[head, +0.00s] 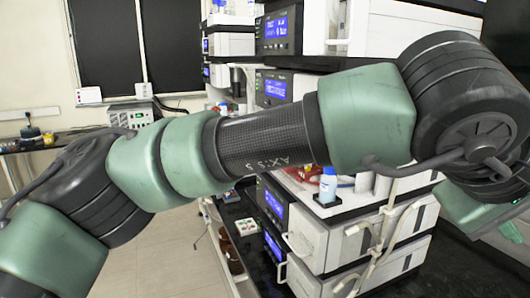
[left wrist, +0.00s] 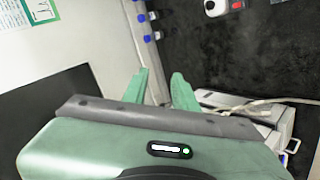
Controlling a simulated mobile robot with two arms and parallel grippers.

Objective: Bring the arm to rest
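My left arm, green and dark grey, crosses the head view from the lower left to the right edge and hides much of the middle. My left gripper shows in the left wrist view (left wrist: 160,88), with two green fingers apart and nothing seen between them. In the head view a green part of the arm's end shows at the right edge, partly hidden and cut off, with its fingers not clear. My right gripper is in neither view.
Stacked instruments with blue displays (head: 277,29) stand behind my arm, and white-fronted modules (head: 345,245) below it. A blue-capped bottle (head: 327,187) stands on the lower stack. A side bench (head: 50,141) is at the left. Bare floor (head: 165,255) shows at lower left.

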